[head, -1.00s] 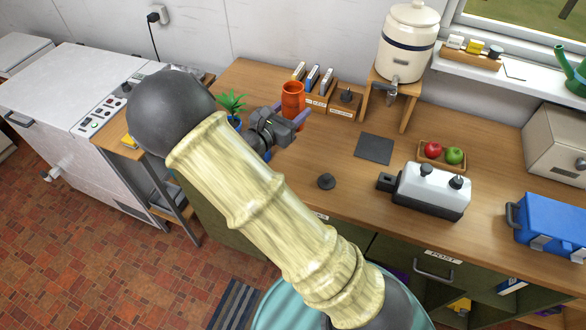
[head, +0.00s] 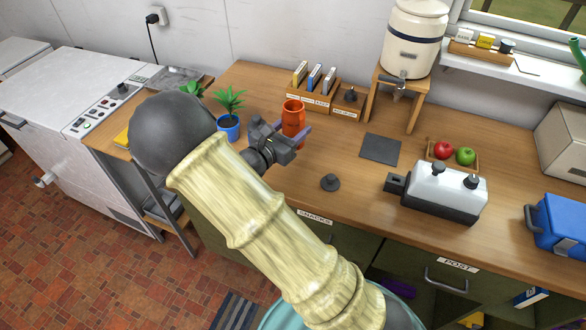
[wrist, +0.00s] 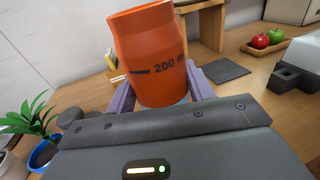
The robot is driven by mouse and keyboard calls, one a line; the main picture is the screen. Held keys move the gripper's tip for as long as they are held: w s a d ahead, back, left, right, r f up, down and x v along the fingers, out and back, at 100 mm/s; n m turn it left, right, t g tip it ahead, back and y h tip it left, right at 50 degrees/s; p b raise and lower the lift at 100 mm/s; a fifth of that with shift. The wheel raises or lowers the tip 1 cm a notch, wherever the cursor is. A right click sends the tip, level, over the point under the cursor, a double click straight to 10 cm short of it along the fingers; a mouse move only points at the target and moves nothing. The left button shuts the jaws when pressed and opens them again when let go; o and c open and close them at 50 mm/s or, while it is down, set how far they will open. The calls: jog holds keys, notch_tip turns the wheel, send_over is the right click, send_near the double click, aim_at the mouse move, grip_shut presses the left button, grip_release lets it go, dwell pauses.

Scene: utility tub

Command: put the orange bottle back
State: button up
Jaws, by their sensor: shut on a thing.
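The orange bottle (head: 293,117) is an open-topped orange container, upright over the wooden counter near its back left part. In the wrist view the bottle (wrist: 152,60) shows a black mark reading "200" and leans a little in the picture. My gripper (head: 294,132) is shut on the bottle, with a purple finger on each side of its lower part, as the wrist view also shows. The bottle's base is hidden by my gripper, so I cannot tell whether it touches the counter.
A potted plant (head: 229,122) stands just left of the bottle. A wooden file holder (head: 318,99) is behind it. A dark square mat (head: 380,149) lies to the right, before the wooden dispenser stand (head: 373,95).

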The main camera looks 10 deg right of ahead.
jog(key=f, duration=0.6)
jog(key=shift+w, duration=0.2)
jog(key=shift+s+a+r, duration=0.1)
jog(key=shift+s, duration=0.05)
jog(key=f, duration=0.3)
jog(key=shift+d+f+p, duration=0.2)
jog(key=shift+f+p, duration=0.1)
jog(key=shift+p, duration=0.05)
jog(key=shift+f, duration=0.3)
jog(key=shift+s, duration=0.1)
jog(key=shift+a+f, duration=0.1)
jog(key=o, duration=1.1)
